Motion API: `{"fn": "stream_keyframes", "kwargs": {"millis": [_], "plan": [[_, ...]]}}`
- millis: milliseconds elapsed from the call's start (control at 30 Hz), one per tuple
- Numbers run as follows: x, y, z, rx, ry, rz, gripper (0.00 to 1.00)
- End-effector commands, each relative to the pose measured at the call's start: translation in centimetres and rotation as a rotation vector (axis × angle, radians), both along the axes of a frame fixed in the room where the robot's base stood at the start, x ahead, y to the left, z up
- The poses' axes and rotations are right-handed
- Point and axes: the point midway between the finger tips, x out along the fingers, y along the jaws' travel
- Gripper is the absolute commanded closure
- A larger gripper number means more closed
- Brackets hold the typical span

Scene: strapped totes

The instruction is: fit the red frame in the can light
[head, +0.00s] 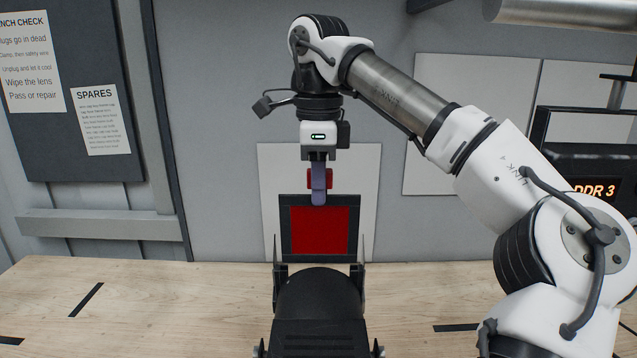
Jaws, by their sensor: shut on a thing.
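The red frame (320,230), a dark square border around a red sheet, hangs upright below my gripper (318,203). A red grip piece shows on both sides of the fingers, above the frame's top edge. My gripper points straight down and is shut on the red frame at this piece. The can light (318,297) is a black rounded body on the bench, with thin upright metal pieces at its left and right far end. The frame's lower edge shows just above the can's top, between these uprights. I cannot tell whether it touches them or sits in a slot.
The wooden bench (170,300) is clear left of the can apart from black tape marks. My arm covers much of the right side. A dark device with an orange display (594,189) stands at the right. Pale panels and a notice board (70,150) are on the back wall.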

Motion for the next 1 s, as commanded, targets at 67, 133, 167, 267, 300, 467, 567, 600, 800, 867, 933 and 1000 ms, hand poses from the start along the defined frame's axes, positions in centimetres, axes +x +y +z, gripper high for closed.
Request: {"fn": "stream_keyframes", "kwargs": {"millis": [67, 133, 167, 267, 300, 467, 567, 600, 800, 867, 933, 1000], "plan": [[0.0, 0.0, 0.0, 0.000, 0.000, 0.000, 1.00], [0.0, 0.0, 0.0, 0.000, 0.000, 0.000, 1.00], [0.0, 0.0, 0.0, 0.000, 0.000, 0.000, 1.00], [0.0, 0.0, 0.0, 0.000, 0.000, 0.000, 1.00], [0.0, 0.0, 0.0, 0.000, 0.000, 0.000, 1.00], [0.0, 0.0, -0.4, 0.000, 0.000, 0.000, 1.00], [0.0, 0.0, -0.6, 0.000, 0.000, 0.000, 1.00], [0.0, 0.0, -0.7, 0.000, 0.000, 0.000, 1.00], [0.0, 0.0, -1.3, 0.000, 0.000, 0.000, 1.00], [0.0, 0.0, -1.4, 0.000, 0.000, 0.000, 1.00], [0.0, 0.0, -1.6, 0.000, 0.000, 0.000, 1.00], [0.0, 0.0, -1.8, 0.000, 0.000, 0.000, 1.00]]}}
